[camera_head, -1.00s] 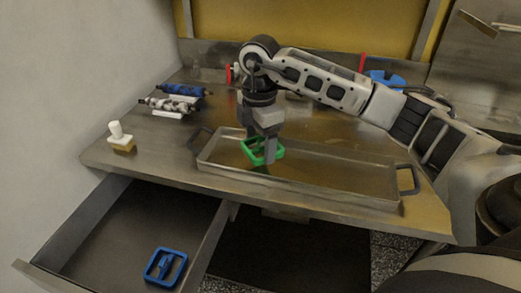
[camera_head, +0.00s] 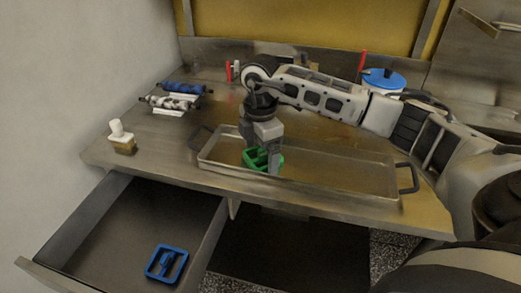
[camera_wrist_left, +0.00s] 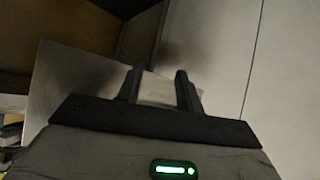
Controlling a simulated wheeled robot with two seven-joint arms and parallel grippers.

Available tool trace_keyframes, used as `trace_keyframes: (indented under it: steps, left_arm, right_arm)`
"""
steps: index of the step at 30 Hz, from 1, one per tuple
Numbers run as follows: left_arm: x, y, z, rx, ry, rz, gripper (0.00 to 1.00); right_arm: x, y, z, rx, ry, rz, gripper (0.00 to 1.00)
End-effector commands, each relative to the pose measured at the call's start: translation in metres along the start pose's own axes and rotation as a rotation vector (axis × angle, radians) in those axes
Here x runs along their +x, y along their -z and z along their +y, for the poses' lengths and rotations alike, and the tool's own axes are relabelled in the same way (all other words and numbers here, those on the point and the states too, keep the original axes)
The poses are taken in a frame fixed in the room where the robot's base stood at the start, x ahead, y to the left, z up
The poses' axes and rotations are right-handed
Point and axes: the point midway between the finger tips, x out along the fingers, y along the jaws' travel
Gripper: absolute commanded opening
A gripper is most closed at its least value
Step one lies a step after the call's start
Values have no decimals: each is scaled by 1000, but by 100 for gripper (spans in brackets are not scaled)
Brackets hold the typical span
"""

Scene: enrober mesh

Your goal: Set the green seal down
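The green seal (camera_head: 257,160) is a small open frame low over the left part of the shallow metal tray (camera_head: 350,191). My right gripper (camera_head: 262,165) points down with its fingers around the seal and appears shut on it. The near finger hides part of the seal, and I cannot tell whether the seal touches the tray floor. My left gripper (camera_wrist_left: 160,85) shows only in the left wrist view; its two fingers are apart with nothing between them.
A blue seal (camera_head: 179,265) lies in the open drawer (camera_head: 95,245). A white-knobbed stamp (camera_head: 122,142) stands at the counter's left, with two rollers (camera_head: 178,100) behind it. A blue-lidded pot (camera_head: 384,78) stands at the back right. The tray's right part is clear.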

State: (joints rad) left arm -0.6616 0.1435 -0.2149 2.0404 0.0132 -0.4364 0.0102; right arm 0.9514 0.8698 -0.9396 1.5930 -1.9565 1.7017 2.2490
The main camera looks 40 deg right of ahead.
Motion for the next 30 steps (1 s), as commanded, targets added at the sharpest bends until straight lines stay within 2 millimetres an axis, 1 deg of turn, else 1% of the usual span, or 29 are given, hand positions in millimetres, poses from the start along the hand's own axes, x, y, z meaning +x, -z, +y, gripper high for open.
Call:
trace_keyframes:
  steps: [3, 5, 8, 15, 18, 21, 25, 30]
  left_arm:
    - [-2, 3, -1, 4, 0, 1, 36]
    - [0, 1, -1, 4, 0, 2, 36]
    - [1, 0, -1, 4, 0, 3, 36]
    - [3, -3, -1, 5, -2, 3, 36]
    - [3, -2, -1, 6, -3, 4, 36]
    - [3, -1, 0, 6, -4, 7, 36]
    - [2, 1, 0, 7, -5, 13, 36]
    - [2, 2, 0, 7, -6, 15, 36]
  right_arm:
    - [-6, 0, 0, 0, -1, 0, 93]
    - [-10, 0, 1, 0, -3, 0, 93]
    - [-27, 0, 1, 1, -5, 2, 93]
    - [-80, 0, 1, -1, -6, 2, 93]
    - [-98, 0, 1, -1, -5, 1, 93]
    - [-112, 0, 1, 0, -4, 2, 93]
    - [-122, 0, 1, 1, -2, 0, 93]
    - [-124, 0, 0, 1, 0, 1, 93]
